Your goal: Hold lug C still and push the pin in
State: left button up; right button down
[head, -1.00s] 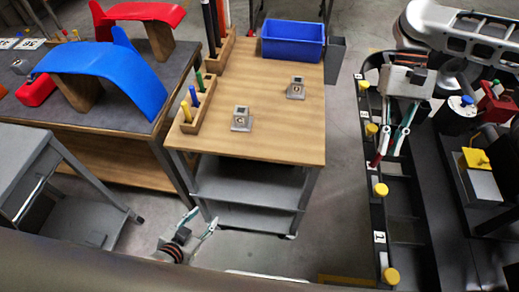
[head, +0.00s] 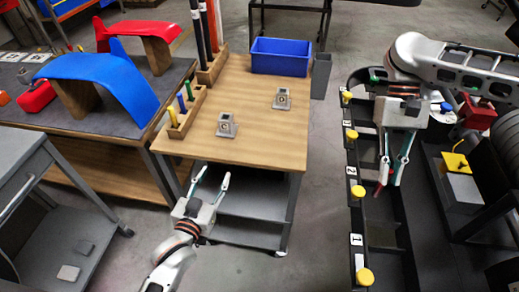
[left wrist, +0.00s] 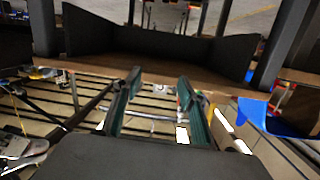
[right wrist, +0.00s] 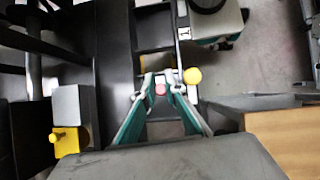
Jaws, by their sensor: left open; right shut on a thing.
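My right gripper (head: 391,183) is over the black kart frame (head: 377,213). It is shut on a small red pin (head: 379,190), whose round end shows between the fingertips in the right wrist view (right wrist: 160,89). My left gripper (head: 212,176) is open and empty, in front of the wooden-topped trolley's near edge. Its spread fingers also show in the left wrist view (left wrist: 160,84). Several yellow knobs (head: 358,191) line the frame's left rail, with small white tags (head: 356,240) between them. I cannot read which lug is C.
The wooden trolley (head: 250,110) carries two grey blocks (head: 226,125) (head: 282,98), a blue bin (head: 280,56) and a rack of coloured pins (head: 180,115). A side table (head: 85,125) with blue and red panels stands left. Floor between trolley and kart is clear.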

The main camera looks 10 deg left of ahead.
pick_arm(q)
jog(key=n+t, duration=0.1)
jog(key=t, duration=0.1)
send_near(226, 123)
pick_arm(e)
jog(key=shift+w+f, duration=0.4)
pick_arm(q)
jog(key=shift+w+d+r+y, duration=0.15)
jog(key=shift+w+y, duration=0.15)
jog(key=shift+w, duration=0.2)
pick_arm(e)
jog(key=shift+d+y, duration=0.1)
jog(key=shift+y, duration=0.2)
pick_arm(q)
jog(key=w, duration=1.1)
jog(key=shift+d+b, duration=0.25)
jog(key=shift+b, duration=0.05)
grip_shut()
